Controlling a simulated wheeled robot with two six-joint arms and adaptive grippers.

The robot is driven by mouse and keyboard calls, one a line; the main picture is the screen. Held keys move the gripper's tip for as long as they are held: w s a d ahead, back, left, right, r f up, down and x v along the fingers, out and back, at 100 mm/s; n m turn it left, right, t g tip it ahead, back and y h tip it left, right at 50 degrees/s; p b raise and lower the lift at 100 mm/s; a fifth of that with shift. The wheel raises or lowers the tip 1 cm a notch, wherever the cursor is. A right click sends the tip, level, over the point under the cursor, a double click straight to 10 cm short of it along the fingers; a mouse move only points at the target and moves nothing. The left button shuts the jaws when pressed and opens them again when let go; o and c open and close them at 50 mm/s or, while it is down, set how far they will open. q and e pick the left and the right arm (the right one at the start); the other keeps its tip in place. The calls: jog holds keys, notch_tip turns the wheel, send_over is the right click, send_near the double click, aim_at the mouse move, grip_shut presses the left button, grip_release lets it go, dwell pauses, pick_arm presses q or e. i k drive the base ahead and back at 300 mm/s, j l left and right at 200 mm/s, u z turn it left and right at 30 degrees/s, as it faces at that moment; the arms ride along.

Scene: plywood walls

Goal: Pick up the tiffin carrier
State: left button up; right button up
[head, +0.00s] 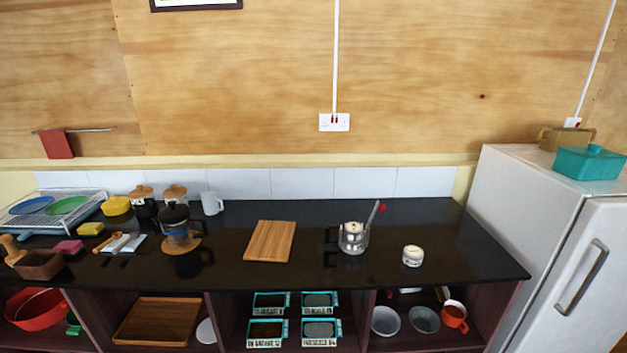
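I see no stacked, handled container that I can clearly name as the tiffin carrier. A teal lidded box (590,163) stands on top of the white fridge at the right. A shiny metal or glass pot (353,238) with a dark handle stands on the black counter, with a grey stick ending in a red ball beside or in it. A round yellow container (116,205) sits at the back left of the counter. Neither of my grippers is in view.
The black counter (330,210) also carries a wooden board (270,241), a French press (178,228), a white mug (212,203), a small white jar (413,256) and a dish rack (60,208). Open shelves below hold teal boxes, bowls and a wooden tray (157,321). The fridge (530,210) bounds the right.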

aim_at(346, 236)
jog(key=l+u, duration=0.1)
jog(key=l, duration=0.4)
jog(key=k+l, duration=0.1)
jog(key=l, duration=0.4)
jog(key=l+u, duration=0.15)
jog(key=l, duration=0.4)
jog(key=k+l+u, duration=0.1)
jog(key=l, duration=0.4)
jog(key=k+l+u, duration=0.1)
jog(key=l, duration=0.4)
